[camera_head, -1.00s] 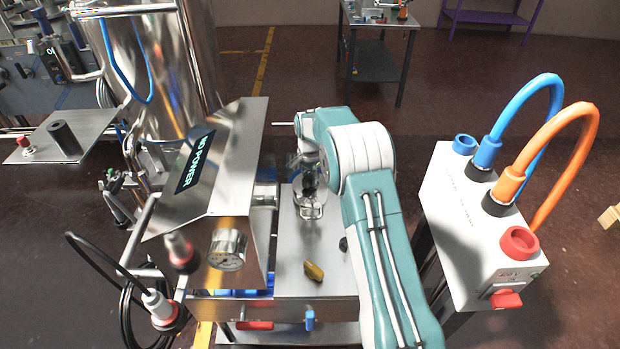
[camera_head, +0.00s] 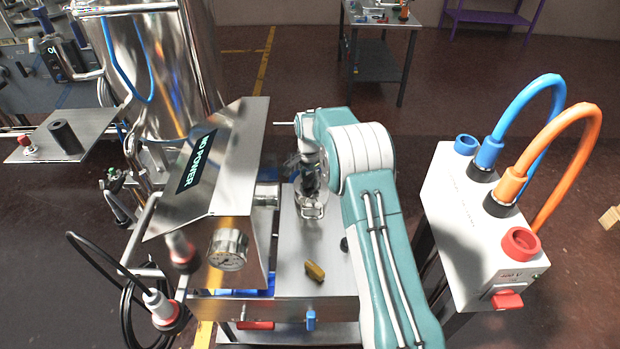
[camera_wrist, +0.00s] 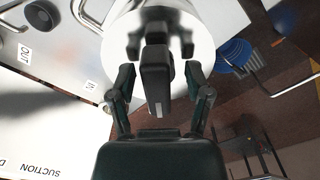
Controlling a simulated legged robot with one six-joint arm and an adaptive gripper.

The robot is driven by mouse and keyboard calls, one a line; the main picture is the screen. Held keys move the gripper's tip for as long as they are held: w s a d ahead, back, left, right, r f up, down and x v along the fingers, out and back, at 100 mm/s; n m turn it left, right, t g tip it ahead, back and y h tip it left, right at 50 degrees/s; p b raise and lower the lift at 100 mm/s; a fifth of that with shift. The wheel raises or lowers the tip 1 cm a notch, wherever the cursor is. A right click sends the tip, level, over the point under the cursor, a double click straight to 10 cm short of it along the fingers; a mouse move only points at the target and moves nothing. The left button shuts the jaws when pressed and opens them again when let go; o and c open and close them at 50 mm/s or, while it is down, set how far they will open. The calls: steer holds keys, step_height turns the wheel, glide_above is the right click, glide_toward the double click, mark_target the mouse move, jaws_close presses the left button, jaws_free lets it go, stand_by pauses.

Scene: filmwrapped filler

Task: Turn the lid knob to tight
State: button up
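The lid (camera_wrist: 183,20) is a round, shiny silver disc at the top middle of the wrist view. A black lobed knob (camera_wrist: 155,72) stands on it, with one long arm pointing toward my gripper. My gripper (camera_wrist: 160,76) has its two fingers apart, one on each side of the knob's long arm, with visible gaps between. Whether a fingertip touches a side lobe is unclear. In the head view my gripper (camera_head: 309,180) is small and dark over the silver vessel (camera_head: 313,210) on the steel bench, and hides most of the lid and knob.
A steel housing (camera_head: 238,170) reading "NO POWER" stands close left, with a gauge (camera_head: 228,250) in front. A yellow-brown handle (camera_head: 314,271) lies on the bench top (camera_head: 290,255). A white box (camera_head: 455,215) with blue and orange cables stands at right.

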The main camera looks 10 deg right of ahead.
mark_target(309, 175)
steer(key=shift+r, duration=0.15)
step_height(309, 175, up, 12)
stand_by(0.6)
steer(key=s+r+n+t, duration=0.3)
steer(key=s+r+n, duration=0.3)
steer(key=s+r, duration=1.2)
steer(key=s+f+n+t, duration=0.1)
steer(key=s+n, duration=0.1)
steer(key=s, duration=0.9)
steer(key=s+f+n+t, duration=0.1)
steer(key=s+f+n, duration=0.1)
steer(key=s, duration=1)
steer(key=shift+d+f+n+t, duration=0.25)
steer(key=shift+d+n+t, duration=0.1)
steer(key=shift+n, duration=0.35)
